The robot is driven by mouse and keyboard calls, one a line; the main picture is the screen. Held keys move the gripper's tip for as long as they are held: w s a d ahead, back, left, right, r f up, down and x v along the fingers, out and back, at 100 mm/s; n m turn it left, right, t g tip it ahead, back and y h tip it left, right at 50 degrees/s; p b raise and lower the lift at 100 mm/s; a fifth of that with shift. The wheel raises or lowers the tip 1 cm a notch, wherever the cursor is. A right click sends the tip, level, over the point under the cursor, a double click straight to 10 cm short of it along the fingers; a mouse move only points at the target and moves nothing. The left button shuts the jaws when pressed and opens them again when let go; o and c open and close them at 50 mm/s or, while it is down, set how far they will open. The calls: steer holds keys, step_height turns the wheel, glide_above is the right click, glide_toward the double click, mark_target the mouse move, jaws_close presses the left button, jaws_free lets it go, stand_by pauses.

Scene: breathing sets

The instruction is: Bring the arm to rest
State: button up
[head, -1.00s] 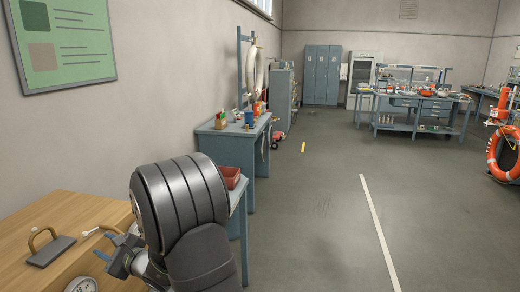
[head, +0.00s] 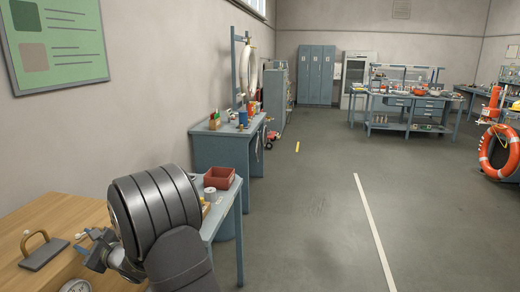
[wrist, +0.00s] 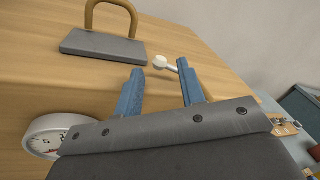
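My gripper (wrist: 160,88) is in the wrist view with its two blue fingers apart and nothing between them. It is over the wooden table (head: 45,210), near its right side. In the head view my gripper (head: 90,250) shows partly behind my own dark arm links. A grey plate with a tan arched handle (wrist: 105,44) lies on the table, ahead and to the left of the fingers. A small white-ended piece (wrist: 163,63) lies just beyond the fingertips; its other end is partly hidden by the right finger.
A round white dial gauge (wrist: 45,137) sits at the table's near left; it also shows in the head view (head: 76,286). A blue-grey bench with a red bin (head: 219,177) stands right of my arm. Open floor (head: 300,215) lies further right.

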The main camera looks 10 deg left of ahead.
mark_target(78, 237)
steer(key=x, duration=0.4)
steer(key=shift+w+a, duration=0.1)
steer(key=shift+a, duration=0.05)
steer(key=shift+w+d+n+g, duration=0.1)
steer(key=shift+d+n+g, duration=0.25)
steer(key=shift+n+g, duration=0.6)
steer(key=shift+d+n+g, duration=0.3)
steer(key=shift+n+g, duration=0.2)
steer(key=shift+g, duration=0.9)
steer(key=shift+w+d+n+g, duration=0.1)
steer(key=shift+d+n+g, duration=0.25)
steer(key=shift+n+g, duration=0.6)
steer(key=w+d, duration=0.3)
steer(key=d, duration=1.4)
